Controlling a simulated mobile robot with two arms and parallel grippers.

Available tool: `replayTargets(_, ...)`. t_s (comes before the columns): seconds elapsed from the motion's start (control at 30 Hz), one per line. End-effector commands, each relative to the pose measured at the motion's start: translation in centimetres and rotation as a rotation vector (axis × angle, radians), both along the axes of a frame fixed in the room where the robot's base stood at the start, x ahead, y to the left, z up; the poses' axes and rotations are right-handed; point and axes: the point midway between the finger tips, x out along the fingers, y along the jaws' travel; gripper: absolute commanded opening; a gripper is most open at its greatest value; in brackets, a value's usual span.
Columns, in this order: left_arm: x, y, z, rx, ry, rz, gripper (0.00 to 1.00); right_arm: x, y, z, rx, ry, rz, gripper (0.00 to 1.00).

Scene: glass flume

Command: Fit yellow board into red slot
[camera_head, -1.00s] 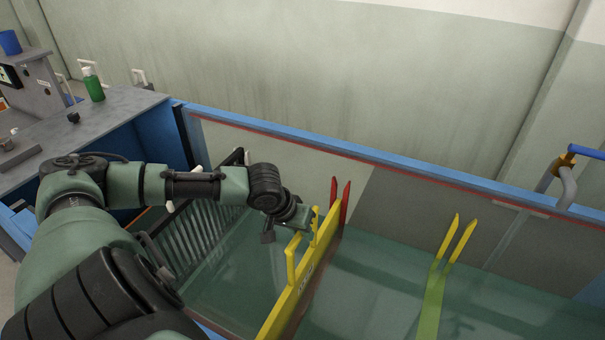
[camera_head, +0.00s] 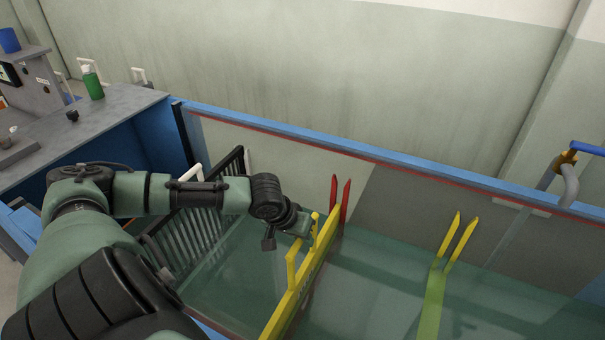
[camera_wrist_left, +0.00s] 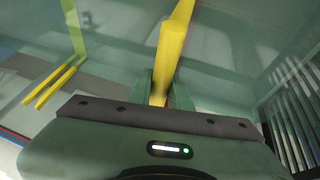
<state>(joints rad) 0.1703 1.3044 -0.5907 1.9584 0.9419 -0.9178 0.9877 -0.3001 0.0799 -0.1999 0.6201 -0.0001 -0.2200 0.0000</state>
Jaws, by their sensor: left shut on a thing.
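The yellow board (camera_head: 302,284) stands on edge across the flume, with two yellow handles on its top edge. My left gripper (camera_head: 312,226) is shut on the board's far handle. In the left wrist view this yellow handle (camera_wrist_left: 171,50) sits between the fingertips (camera_wrist_left: 160,90). The red slot shows as two red posts (camera_head: 341,204) at the far glass wall. The board's far end is at these posts, seemingly between them. Its lower part and the slot's lower part are hidden, so I cannot tell how deep it sits. My right gripper is not in view.
A yellow slot with two posts (camera_head: 452,238) stands further right in the flume. A dark slatted rack (camera_head: 205,225) is left of the board. The blue flume rim (camera_head: 420,168) runs behind. A grey counter (camera_head: 125,115) holds a green bottle (camera_head: 92,84).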

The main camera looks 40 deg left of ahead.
Motion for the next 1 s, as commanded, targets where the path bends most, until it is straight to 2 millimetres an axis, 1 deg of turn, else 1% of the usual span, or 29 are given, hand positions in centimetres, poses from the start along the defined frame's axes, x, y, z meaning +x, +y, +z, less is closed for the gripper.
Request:
replayTargets(0.43,0.2,0.0,-1.3,0.000,-0.007,-0.001,0.00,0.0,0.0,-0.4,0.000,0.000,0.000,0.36)
replayTargets(0.77,0.2,0.0,-1.5,0.000,-0.007,-0.002,0.00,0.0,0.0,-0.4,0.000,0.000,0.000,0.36)
replayTargets(0.8,0.2,0.0,-1.5,0.000,-0.007,-0.001,0.30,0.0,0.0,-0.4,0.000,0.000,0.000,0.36)
replayTargets(0.83,0.2,0.0,-1.5,0.000,-0.007,-0.001,0.38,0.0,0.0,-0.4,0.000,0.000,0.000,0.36)
replayTargets(0.87,0.2,0.0,-1.5,-0.001,-0.006,-0.001,0.44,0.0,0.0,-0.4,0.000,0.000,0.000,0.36)
replayTargets(1.0,0.1,0.0,-1.6,0.000,-0.004,-0.001,0.44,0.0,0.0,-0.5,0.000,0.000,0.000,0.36)
